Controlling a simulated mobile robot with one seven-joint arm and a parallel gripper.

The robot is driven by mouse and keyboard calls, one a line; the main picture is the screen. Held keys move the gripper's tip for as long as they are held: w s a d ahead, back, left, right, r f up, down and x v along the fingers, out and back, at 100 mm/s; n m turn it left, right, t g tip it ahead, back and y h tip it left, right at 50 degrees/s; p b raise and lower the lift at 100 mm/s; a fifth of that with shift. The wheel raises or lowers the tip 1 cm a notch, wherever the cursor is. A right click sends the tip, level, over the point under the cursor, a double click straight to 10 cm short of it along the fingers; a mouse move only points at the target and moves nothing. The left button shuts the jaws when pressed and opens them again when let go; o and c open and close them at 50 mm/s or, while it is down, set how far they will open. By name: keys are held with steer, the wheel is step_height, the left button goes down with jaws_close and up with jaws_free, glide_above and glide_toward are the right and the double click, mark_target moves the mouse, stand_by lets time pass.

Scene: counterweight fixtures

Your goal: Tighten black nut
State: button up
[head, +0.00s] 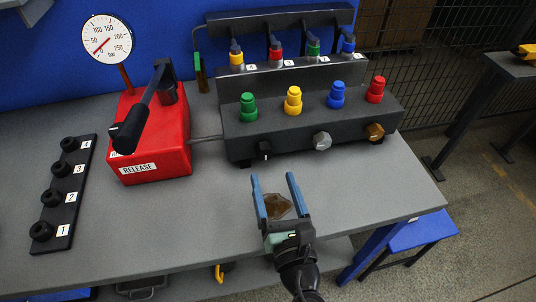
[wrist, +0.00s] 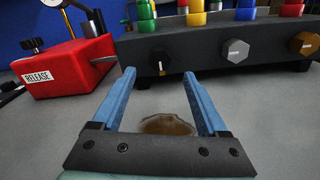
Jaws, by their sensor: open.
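The black nut (head: 265,149) sits at the left of the front face of a dark manifold block (head: 300,130). A silver nut (head: 322,141) and a bronze nut (head: 374,132) sit to its right. In the wrist view the black nut (wrist: 159,61) lies straight ahead, with a white mark on it. My gripper (head: 273,180) is open and empty over the table, in front of the block and apart from the nut. In the wrist view its two blue fingers (wrist: 158,78) point toward the black nut.
A brown stain (wrist: 167,124) lies on the table under my gripper. A red pump (head: 150,135) with a lever and gauge (head: 107,39) stands left. A numbered black strip (head: 63,190) lies farther left. Green, yellow, blue and red caps top the block. The table between gripper and block is clear.

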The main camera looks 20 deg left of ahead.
mark_target(266, 154)
steer(key=x, duration=0.6)
steer(key=shift+w+a, duration=0.2)
jaws_close()
